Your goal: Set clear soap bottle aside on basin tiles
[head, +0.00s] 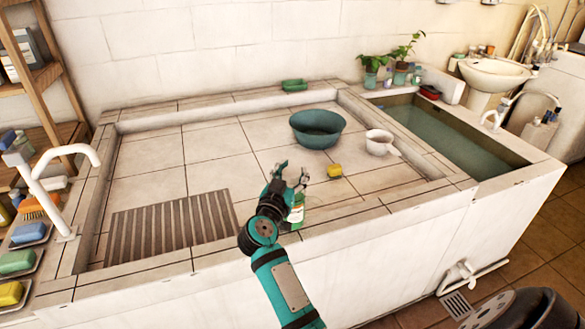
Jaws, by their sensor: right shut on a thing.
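My right gripper (290,180) reaches over the front rim of the tiled basin (160,165). It is shut on a small clear bottle (296,213) with a green and pale label. The bottle looks upright, close to the basin's front ledge. My gripper and wrist hide part of it, and I cannot tell whether its base touches the tiles. My left gripper does not show.
A yellow sponge (334,170) lies just right of my gripper. A green bowl (316,129) and a white dipper (379,142) stand behind it. A slatted drain grate (170,222) is at left. A water trough (450,135) is at right. Tiles at the middle left are clear.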

